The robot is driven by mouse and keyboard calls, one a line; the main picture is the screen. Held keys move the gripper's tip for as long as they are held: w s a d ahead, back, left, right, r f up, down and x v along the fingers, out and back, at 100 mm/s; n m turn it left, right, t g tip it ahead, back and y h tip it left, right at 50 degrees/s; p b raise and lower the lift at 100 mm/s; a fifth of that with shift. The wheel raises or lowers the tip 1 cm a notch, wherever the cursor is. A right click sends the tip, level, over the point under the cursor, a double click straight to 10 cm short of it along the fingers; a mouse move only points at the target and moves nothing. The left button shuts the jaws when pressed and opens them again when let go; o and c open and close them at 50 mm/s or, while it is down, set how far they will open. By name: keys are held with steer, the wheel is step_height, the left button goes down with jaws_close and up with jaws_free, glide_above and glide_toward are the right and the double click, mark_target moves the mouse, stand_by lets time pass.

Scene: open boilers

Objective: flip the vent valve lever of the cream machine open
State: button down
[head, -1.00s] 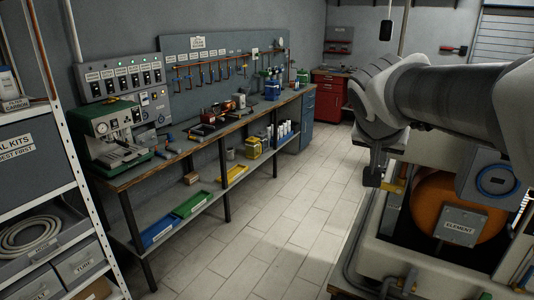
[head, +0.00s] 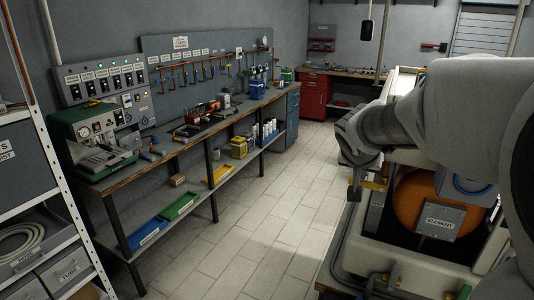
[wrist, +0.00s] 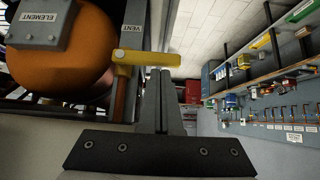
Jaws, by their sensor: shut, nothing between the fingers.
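The cream machine (head: 345,255) stands open at the right of the head view, with an orange boiler (head: 410,198) inside it. The yellow vent lever (wrist: 150,58) shows in the wrist view beside a VENT label (wrist: 131,30), its bar lying across the picture. It is small and partly hidden by my arm in the head view (head: 374,184). My gripper (wrist: 160,72) is shut and empty, its fingertips right at the bar near its free end. I cannot tell whether they touch it. It also shows in the head view (head: 355,192), by the machine's left edge.
A grey ELEMENT box (head: 438,221) is fixed to the boiler's front. Pipes and brass fittings (head: 394,274) run along the machine's near side. A workbench (head: 190,161) with tools and a green machine (head: 92,138) lines the left wall. The tiled floor (head: 265,207) between is clear.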

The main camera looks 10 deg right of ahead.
steer(key=shift+f, duration=0.1)
stand_by(0.3)
steer(key=shift+a+f+b, duration=0.1)
steer(key=shift+b, duration=0.65)
steer(key=shift+w+f+n+g+h+b, duration=0.1)
steer(key=shift+f+n+g+h+b, duration=0.25)
steer(key=shift+b, duration=0.35)
step_height(320, 180, down, 8)
steer(key=s+d+n+g+h+b, duration=0.1)
steer(key=n+g+h+b, duration=0.2)
steer(key=b, duration=1.7)
steer(key=n+h, duration=0.4)
steer(key=h, duration=0.4)
steer(key=shift+d+n, duration=0.2)
steer(key=shift+n, duration=0.15)
steer(key=shift+d+f, duration=0.1)
